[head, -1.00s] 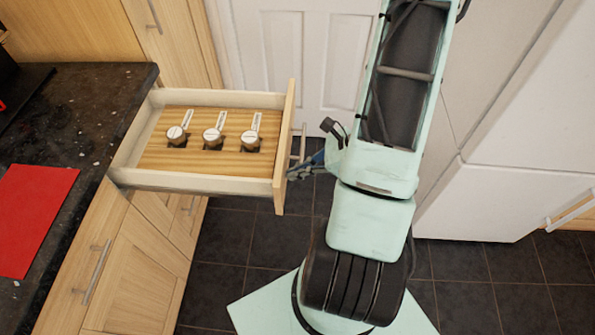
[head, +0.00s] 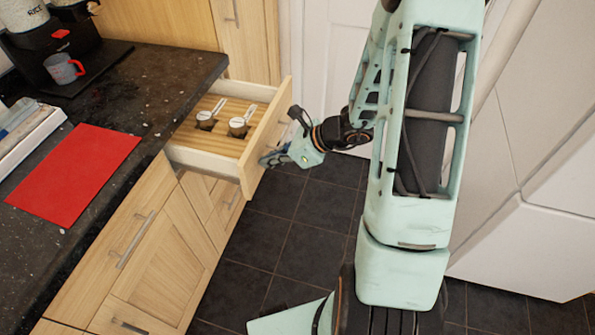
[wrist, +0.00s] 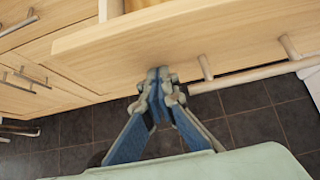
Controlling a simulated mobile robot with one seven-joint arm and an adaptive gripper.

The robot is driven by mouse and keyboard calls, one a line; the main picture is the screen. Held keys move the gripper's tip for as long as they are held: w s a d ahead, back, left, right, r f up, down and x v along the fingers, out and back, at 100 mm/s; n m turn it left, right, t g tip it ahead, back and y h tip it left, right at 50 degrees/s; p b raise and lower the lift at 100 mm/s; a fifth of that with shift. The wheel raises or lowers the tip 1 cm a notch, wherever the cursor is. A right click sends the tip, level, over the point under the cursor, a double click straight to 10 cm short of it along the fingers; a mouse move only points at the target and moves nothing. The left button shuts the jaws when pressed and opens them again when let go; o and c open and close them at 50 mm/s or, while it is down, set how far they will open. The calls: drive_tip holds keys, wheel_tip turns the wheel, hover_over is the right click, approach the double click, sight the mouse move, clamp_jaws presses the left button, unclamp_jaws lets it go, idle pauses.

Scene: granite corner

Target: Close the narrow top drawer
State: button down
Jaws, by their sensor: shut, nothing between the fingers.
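The narrow top drawer (head: 262,138) is pulled part way out from under the dark counter in the head view. Two measuring scoops (head: 238,126) lie on its wooden insert in the part that shows. My gripper (head: 272,158) is at the outer face of the drawer front, near its lower, nearer end. In the wrist view my gripper (wrist: 158,78) has its fingertips together with nothing between them. The tips are against or very close to the pale wood drawer front (wrist: 215,40). The bar handle (wrist: 250,75) is to the right of the fingers.
The granite counter (head: 140,100) holds a red mat (head: 75,172), a grey mug (head: 62,68) and a white tray (head: 25,135). Cabinets with bar handles (head: 135,240) are below. A white door (head: 335,60) stands behind, and white units (head: 540,150) are on the right. Dark tiled floor is clear.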

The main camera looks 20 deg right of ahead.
drive_tip(key=b, duration=0.2)
approach(192, 141)
drive_tip(key=a+f, duration=0.2)
drive_tip(key=a, duration=0.1)
drive_tip(key=a+f, duration=0.1)
drive_tip(key=a, duration=0.1)
drive_tip(key=shift+w+f, duration=0.1)
drive_tip(key=shift+f, duration=0.25)
drive_tip(key=shift+w+a+r, duration=0.15)
drive_tip(key=shift+w+a, duration=0.05)
drive_tip(key=shift+a, duration=0.05)
drive_tip(key=shift+a+r, duration=0.1)
